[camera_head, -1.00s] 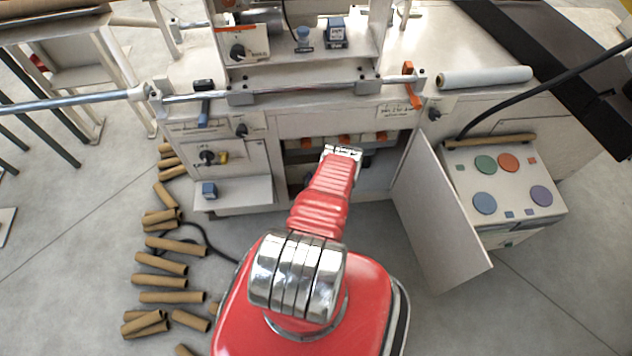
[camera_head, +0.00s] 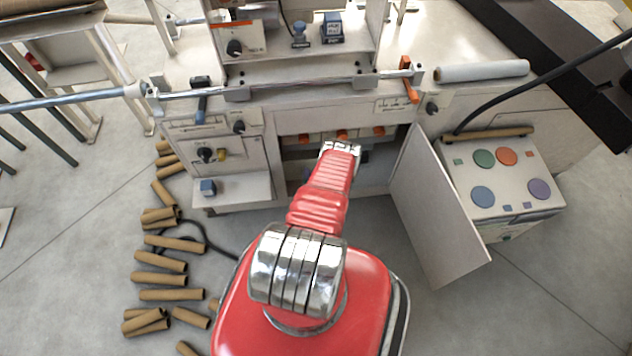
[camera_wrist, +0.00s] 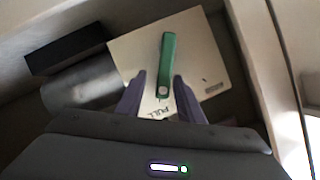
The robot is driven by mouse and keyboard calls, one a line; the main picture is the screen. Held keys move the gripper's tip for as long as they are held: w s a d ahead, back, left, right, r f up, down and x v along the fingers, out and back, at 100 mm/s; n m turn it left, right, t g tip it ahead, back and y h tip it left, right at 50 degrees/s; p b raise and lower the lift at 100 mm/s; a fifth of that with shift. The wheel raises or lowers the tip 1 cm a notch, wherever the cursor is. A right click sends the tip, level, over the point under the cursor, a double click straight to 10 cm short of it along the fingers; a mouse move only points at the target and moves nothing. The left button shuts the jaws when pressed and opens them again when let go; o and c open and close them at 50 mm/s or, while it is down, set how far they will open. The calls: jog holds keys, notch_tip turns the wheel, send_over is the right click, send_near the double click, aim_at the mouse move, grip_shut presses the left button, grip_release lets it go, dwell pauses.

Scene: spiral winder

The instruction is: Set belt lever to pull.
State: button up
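The green belt lever (camera_wrist: 167,65) shows in the wrist view on a pale plate (camera_wrist: 205,55). It points up the picture, with a small round pivot or bolt at its lower end. The word PULL (camera_wrist: 153,113), upside down in this view, is printed on the plate below the lever. A second label (camera_wrist: 214,88) at the plate's right is too small to read. My gripper (camera_wrist: 160,92) is open, with one finger on each side of the lever's lower end in the picture. I cannot tell whether they touch it. In the head view, the lever and my fingers are hidden inside the machine.
My red arm reaches into an open bay of the machine (camera_head: 290,117). An open door panel (camera_head: 435,215) stands right of the arm. A box with coloured buttons (camera_head: 500,185) is farther right. Several cardboard tubes (camera_head: 160,279) lie on the floor at left. A dark block (camera_wrist: 65,50) and grey cylinder (camera_wrist: 82,88) sit left of the plate.

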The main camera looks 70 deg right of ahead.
jog(key=v, duration=1.3)
jog(key=shift+s+a+r, duration=0.15)
jog(key=shift+s+a, duration=0.05)
dwell(0.5)
